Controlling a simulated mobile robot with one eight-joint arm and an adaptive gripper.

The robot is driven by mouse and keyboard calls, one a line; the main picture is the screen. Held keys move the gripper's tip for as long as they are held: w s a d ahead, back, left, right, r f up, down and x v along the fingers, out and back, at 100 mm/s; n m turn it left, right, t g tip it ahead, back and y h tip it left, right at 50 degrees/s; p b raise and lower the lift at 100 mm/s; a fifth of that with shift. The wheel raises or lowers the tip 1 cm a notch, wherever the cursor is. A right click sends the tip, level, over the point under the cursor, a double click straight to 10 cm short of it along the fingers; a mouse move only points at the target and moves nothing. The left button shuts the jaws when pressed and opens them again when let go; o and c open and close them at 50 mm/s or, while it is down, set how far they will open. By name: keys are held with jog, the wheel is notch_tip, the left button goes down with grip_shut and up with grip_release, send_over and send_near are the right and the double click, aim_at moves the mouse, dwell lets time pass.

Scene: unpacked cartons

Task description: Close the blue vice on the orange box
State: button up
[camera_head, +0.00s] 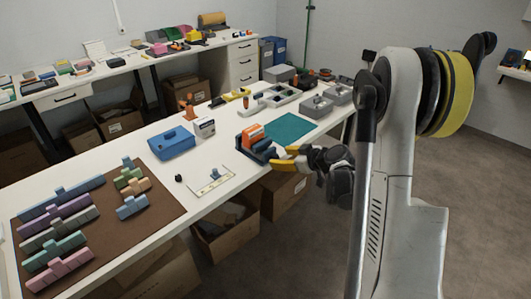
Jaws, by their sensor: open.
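The blue vice (265,154) stands near the front edge of the white table. The orange box (253,131) sits upright in it, between its blue parts. Whether both jaws touch the box cannot be told at this size. My gripper (283,158) has yellow fingers and is open. It is just right of the vice, close to its near right end, reaching in over the table's front edge. Whether the fingers touch the vice or straddle its handle is not clear. The handle itself is not distinct.
A teal mat (290,128) lies right behind the vice. A brown mat (140,226) holds several coloured blocks. Grey boxes (317,106) stand at the back right. Open cartons (226,228) are under the table.

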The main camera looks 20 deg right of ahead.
jog(key=t, duration=0.1)
send_near(275, 158)
jog(key=f, duration=0.1)
jog(key=shift+n, duration=0.4)
jog(key=b+x, duration=0.1)
jog(key=x, duration=0.2)
jog(key=b+x, duration=0.1)
jog(key=x, duration=0.3)
jog(key=d+b+x, duration=0.1)
jog(key=x, duration=0.2)
jog(key=shift+w+a+f+b, duration=0.15)
jog(key=shift+w+b, duration=0.2)
jog(key=shift+w, duration=0.15)
jog(key=c, duration=1.2)
